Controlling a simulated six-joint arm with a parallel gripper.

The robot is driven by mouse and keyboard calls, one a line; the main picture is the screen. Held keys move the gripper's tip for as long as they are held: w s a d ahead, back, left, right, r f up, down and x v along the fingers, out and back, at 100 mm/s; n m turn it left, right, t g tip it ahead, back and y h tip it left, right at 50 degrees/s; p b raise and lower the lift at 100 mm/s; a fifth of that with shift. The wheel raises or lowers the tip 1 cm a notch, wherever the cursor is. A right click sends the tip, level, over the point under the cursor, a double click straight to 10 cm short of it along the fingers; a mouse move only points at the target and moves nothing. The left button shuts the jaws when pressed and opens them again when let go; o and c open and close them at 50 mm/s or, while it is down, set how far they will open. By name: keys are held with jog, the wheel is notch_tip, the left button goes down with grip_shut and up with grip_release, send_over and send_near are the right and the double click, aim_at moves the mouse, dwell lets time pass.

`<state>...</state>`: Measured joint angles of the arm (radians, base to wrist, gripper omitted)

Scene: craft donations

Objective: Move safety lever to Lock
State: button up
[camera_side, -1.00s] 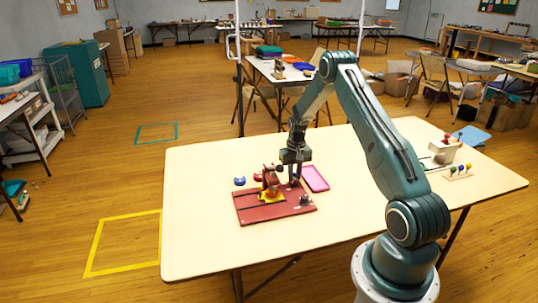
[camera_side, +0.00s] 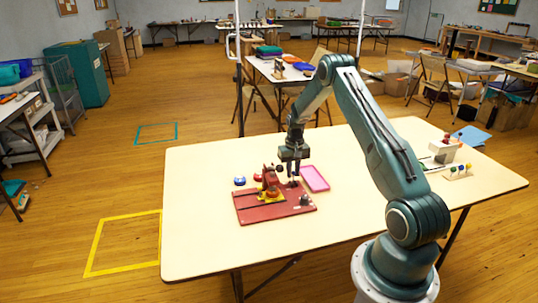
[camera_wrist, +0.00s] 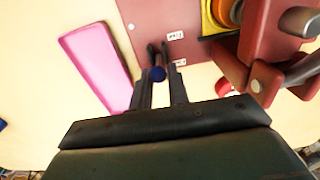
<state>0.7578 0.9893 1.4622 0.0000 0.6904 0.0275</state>
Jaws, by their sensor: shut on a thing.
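In the side view my gripper (camera_side: 294,177) points down behind the press and hides most of the lever. I cannot tell the lever's exact setting.
A pink tray (camera_side: 315,178) lies just right of my gripper. A grey knob (camera_side: 304,200) stands at the plate's right. The table's (camera_side: 200,245) front and left are clear.

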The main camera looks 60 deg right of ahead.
jog(key=shift+w+d, duration=0.15)
jog(key=shift+w, duration=0.05)
jog(key=shift+w+d+f, duration=0.15)
jog(key=shift+w+d, duration=0.25)
jog(key=shift+d, duration=0.05)
grip_shut()
jog(key=shift+w+d+f, duration=0.2)
jog(key=shift+w+d, duration=0.3)
jog(key=shift+w, duration=0.1)
dwell(0.3)
jog(key=shift+o, duration=1.4)
grip_release()
